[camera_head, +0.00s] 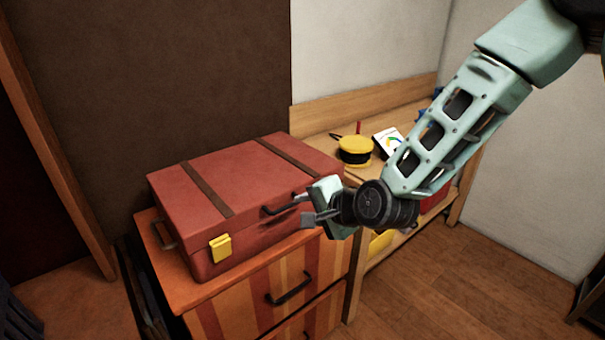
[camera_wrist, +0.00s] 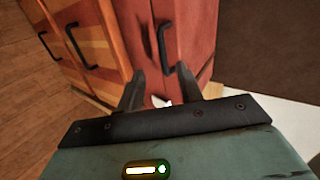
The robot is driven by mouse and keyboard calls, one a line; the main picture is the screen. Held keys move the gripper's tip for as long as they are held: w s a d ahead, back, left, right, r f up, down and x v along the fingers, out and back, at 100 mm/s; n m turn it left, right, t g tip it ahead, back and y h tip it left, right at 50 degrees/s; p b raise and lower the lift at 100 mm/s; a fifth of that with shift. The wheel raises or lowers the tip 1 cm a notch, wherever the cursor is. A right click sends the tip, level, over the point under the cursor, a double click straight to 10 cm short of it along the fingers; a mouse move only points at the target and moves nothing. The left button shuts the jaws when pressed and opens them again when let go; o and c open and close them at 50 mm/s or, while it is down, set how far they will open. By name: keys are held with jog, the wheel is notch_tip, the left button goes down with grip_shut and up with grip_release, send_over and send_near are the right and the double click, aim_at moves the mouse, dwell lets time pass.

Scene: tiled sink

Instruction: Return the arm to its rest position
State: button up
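My arm (camera_head: 445,140) reaches in from the upper right in the head view, bent down toward a red suitcase. My gripper (camera_head: 299,209) is at the suitcase's front face, near its dark handle (camera_head: 272,211). The two fingers are apart, and I see nothing gripped between them. In the wrist view my gripper (camera_wrist: 160,75) also shows its fingers spread, with the suitcase handle (camera_wrist: 162,45) just beyond the tips. I cannot tell whether a finger touches the handle. The red suitcase (camera_head: 245,175) is closed, with brown straps and a yellow clasp (camera_head: 220,248).
The suitcase sits on a striped orange drawer cabinet (camera_head: 240,315) with dark handles. Behind my forearm is a wooden shelf (camera_head: 320,142) with a yellow-black round object (camera_head: 355,151) and a white box (camera_head: 388,142). Open wooden floor (camera_head: 460,285) lies at the lower right.

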jog(key=s+d+r+n+g+h, duration=0.2)
jog(key=s+n, duration=0.4)
jog(key=s, duration=0.3)
jog(key=s+d+r+n+g+h, duration=0.2)
jog(key=s+d+n+g, duration=0.2)
jog(key=s, duration=0.6)
jog(key=s+d+r+n+g+h, duration=0.2)
jog(key=s+d+n, duration=0.2)
jog(key=s+n, duration=0.3)
jog(key=s, duration=0.3)
jog(key=shift+r+n+g, duration=0.3)
jog(key=shift+r+g, duration=0.05)
jog(key=shift+g, duration=0.05)
jog(key=shift+s+a, duration=0.1)
